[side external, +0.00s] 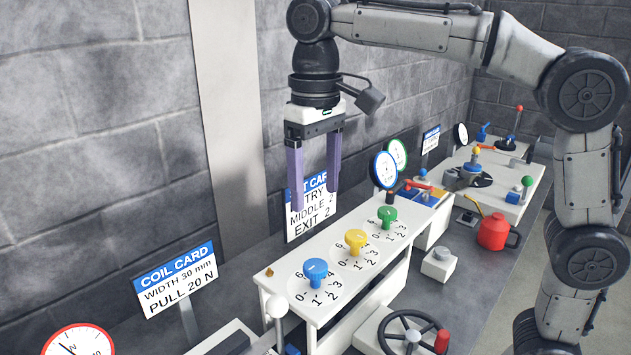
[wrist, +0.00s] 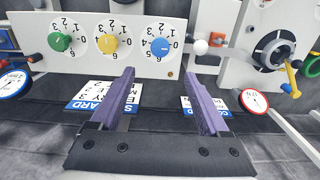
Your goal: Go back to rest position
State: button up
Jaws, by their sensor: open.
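My gripper (side external: 318,188) hangs pointing down above the back edge of the white dial panel, in front of a sign card. Its two purple fingers are apart with nothing between them, and they also show open in the wrist view (wrist: 168,98). The panel (side external: 330,310) carries a blue knob (side external: 316,270), a yellow knob (side external: 355,240) and a green knob (side external: 387,215), each on a numbered dial. The fingers touch none of the knobs.
A coil card sign (side external: 176,280) and a round gauge (side external: 78,342) stand at the left. A handwheel (side external: 412,335), a grey button box (side external: 438,263) and a red can (side external: 494,232) are to the right. A brick wall (side external: 90,120) runs behind.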

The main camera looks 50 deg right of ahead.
jog(key=shift+r, duration=0.1)
jog(key=s+d+m+t, duration=0.2)
jog(key=s+d+t, duration=0.1)
jog(key=s+d, duration=0.75)
jog(key=s+f+n+t, duration=0.2)
jog(key=s+f, duration=0.6)
jog(key=f, duration=0.4)
jog(key=shift+d+t, duration=0.25)
jog(key=shift+t, duration=0.05)
dwell(0.7)
